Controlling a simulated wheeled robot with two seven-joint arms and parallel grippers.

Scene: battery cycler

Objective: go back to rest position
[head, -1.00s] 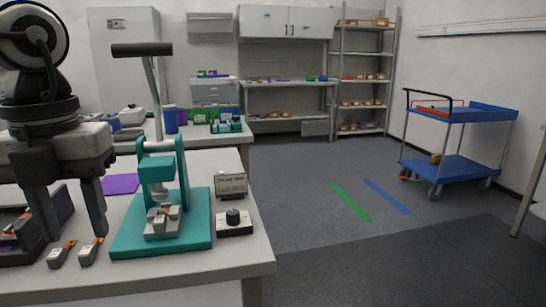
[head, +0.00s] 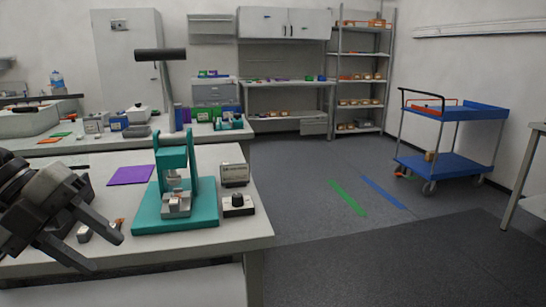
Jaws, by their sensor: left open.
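My left gripper (head: 108,252) is at the lower left in the head view, tilted, with its two fingers spread and nothing between them. It is at the near left part of the white table (head: 240,236), to the left of the teal press (head: 205,217). The press stands upright with its black-handled lever (head: 161,55) raised, and a small grey metal piece (head: 177,203) sits on its base. Small grey pieces with orange tabs (head: 84,234) lie on the table, partly hidden by my left gripper. My right gripper is not in view.
A small display (head: 234,173) and a black-knobbed box (head: 238,204) stand right of the press. A blue cart (head: 455,166) stands at the right. The floor between is clear, with green (head: 347,197) and blue strips (head: 385,193).

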